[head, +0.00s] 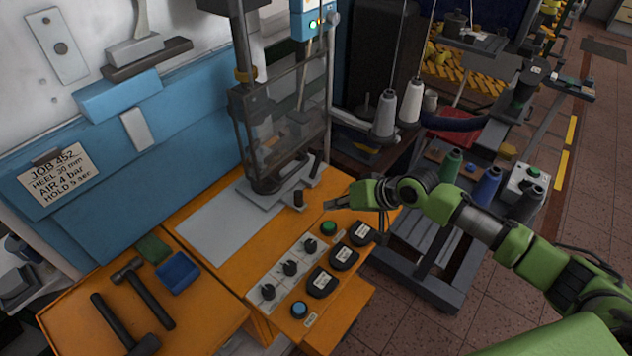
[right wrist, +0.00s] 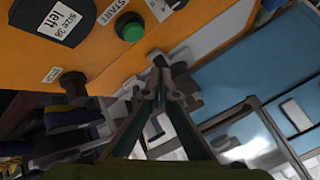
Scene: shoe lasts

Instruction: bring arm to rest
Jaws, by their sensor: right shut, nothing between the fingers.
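My right arm comes in from the right in the head view, and its right gripper (head: 330,203) hangs over the right part of the orange machine table (head: 215,257). The gripper is shut and empty. The right wrist view also shows the shut gripper fingers (right wrist: 160,88) meeting at their tips with nothing between them. A green button (head: 328,228) is just below the gripper in the head view; it also shows in the right wrist view (right wrist: 130,27). The fingers look apart from the button and the press. My left gripper is not in view.
Labelled black pads (head: 322,281) and dark knobs (head: 290,267) are at the front. Hammers (head: 143,290) and a blue tray (head: 178,272) lie left. A cart with thread cones (head: 486,187) stands right, near my arm.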

